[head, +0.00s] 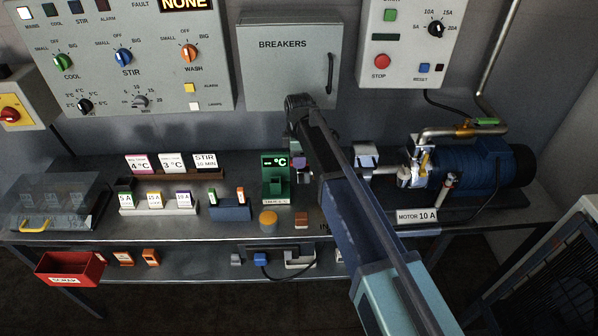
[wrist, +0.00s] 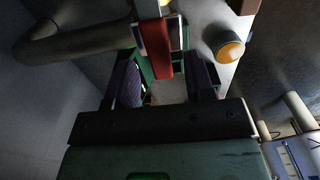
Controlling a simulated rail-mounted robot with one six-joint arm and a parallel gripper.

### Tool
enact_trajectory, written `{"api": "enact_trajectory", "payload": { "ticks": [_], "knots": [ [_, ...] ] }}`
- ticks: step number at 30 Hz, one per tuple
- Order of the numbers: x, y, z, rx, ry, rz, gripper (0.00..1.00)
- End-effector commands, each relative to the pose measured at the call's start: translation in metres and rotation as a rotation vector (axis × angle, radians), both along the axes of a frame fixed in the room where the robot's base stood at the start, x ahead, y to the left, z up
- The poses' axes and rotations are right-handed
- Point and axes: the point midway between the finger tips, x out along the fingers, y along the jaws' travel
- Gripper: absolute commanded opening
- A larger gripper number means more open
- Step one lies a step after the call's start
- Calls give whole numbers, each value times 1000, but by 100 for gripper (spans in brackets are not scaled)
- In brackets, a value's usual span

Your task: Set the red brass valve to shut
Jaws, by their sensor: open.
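In the wrist view a red bar (wrist: 156,48), which looks like the handle of the red brass valve, appears between the fingers of my gripper (wrist: 163,68). The fingers are open with a gap on each side of it; I cannot tell contact or depth. The bar runs nearly up and down in that picture. A grey bent pipe (wrist: 85,42) reaches toward it from the left. In the head view my gripper (head: 299,160) is beside the green °C display stand (head: 274,188), and my arm hides the red valve there.
A jar with an amber lid (head: 268,217) stands in front of the display, also seen in the wrist view (wrist: 230,48). A brown block (head: 301,220) is beside it. The blue motor (head: 480,165) with its pipework is at the right, and the breakers box (head: 285,75) hangs behind.

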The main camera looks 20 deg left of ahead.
Motion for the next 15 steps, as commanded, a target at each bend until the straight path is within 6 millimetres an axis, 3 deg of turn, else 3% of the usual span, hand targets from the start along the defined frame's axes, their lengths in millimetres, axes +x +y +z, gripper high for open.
{"api": "enact_trajectory", "payload": {
  "ticks": [1, 9, 15],
  "knots": [
    [0, 0, -12, 0, 0, 0, 49],
    [0, 0, -9, 0, 0, -1, 49],
    [0, 0, -9, 0, 0, -1, 20]
  ]
}}
